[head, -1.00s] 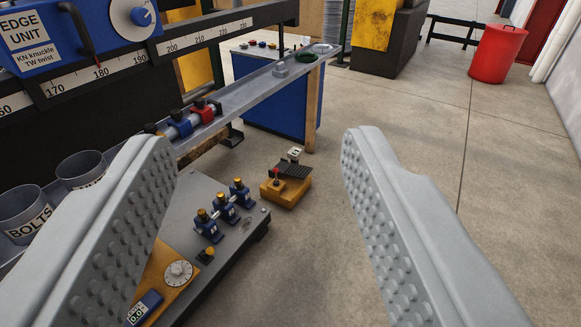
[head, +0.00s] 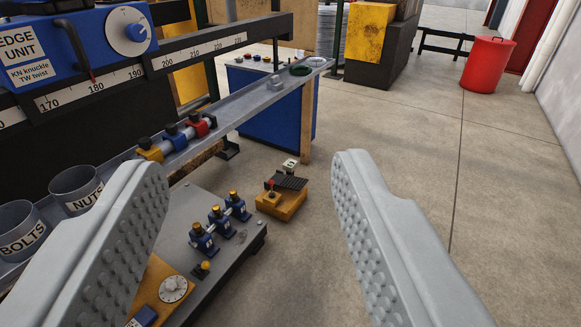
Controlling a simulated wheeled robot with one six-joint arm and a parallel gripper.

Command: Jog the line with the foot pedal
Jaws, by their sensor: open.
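The foot pedal (head: 289,182) is a black ribbed plate on a yellow base (head: 283,204). It sits on the concrete floor just right of the grey bench's corner. A small red part shows at its left side, and a small pale block (head: 291,165) stands just behind it. My gripper (head: 250,178) is open and empty, its two grey studded fingers wide apart in the foreground. In the picture the pedal lies between the fingers, farther off and below; nothing touches it.
A grey bench (head: 232,257) with blue clamps and a yellow dial panel is at lower left. A rail tray (head: 240,108) with coloured clamps runs above, held by a wooden post (head: 307,120). A red bin (head: 486,64) stands far right. The floor right of the pedal is clear.

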